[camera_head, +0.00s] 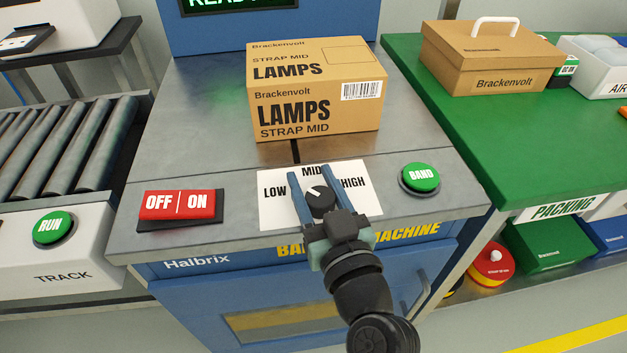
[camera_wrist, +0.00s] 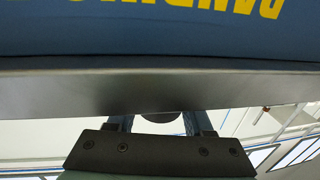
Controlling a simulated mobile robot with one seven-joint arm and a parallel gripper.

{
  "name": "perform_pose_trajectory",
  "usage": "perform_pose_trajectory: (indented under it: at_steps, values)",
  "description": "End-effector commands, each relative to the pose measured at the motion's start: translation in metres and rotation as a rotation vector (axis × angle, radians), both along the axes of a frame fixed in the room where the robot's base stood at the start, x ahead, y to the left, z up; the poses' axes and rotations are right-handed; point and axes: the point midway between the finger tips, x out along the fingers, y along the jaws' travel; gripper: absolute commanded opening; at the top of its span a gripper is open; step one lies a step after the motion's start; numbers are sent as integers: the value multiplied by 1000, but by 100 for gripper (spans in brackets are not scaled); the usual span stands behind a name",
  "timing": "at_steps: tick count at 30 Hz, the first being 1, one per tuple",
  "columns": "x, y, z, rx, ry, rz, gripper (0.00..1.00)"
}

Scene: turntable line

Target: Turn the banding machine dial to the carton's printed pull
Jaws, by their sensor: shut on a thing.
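The dial (camera_head: 321,203) is a black knob with a white pointer mark, on a white plate (camera_head: 271,213) printed LOW, MID and HIGH. The pointer slants up and left, between LOW and MID as seen here. My gripper (camera_head: 309,172) has its two blue fingers on either side of the dial and is shut on it. In the wrist view, a dark round part of the dial (camera_wrist: 160,116) shows between the fingers. The carton (camera_head: 318,109) stands upright behind the dial on the banding machine (camera_head: 205,110). Its print reads Brackenvolt, LAMPS, STRAP MID.
A red OFF/ON switch (camera_head: 180,206) is left of the dial and a green BAND button (camera_head: 421,177) is right. A roller track (camera_head: 65,150) with a RUN button (camera_head: 53,228) is at left. A green packing table (camera_head: 500,135) with a handled box (camera_head: 490,62) is at right.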

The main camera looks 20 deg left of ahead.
Motion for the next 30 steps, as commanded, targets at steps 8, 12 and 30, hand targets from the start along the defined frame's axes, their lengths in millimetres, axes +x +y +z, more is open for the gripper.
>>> perform_pose_trajectory:
  at_steps: [8,12,30]
  values:
    - [0,0,0,-3,5,-20,0]
    - [2,-3,1,-5,10,-98,0]
    - [9,-14,4,-2,9,-376,0]
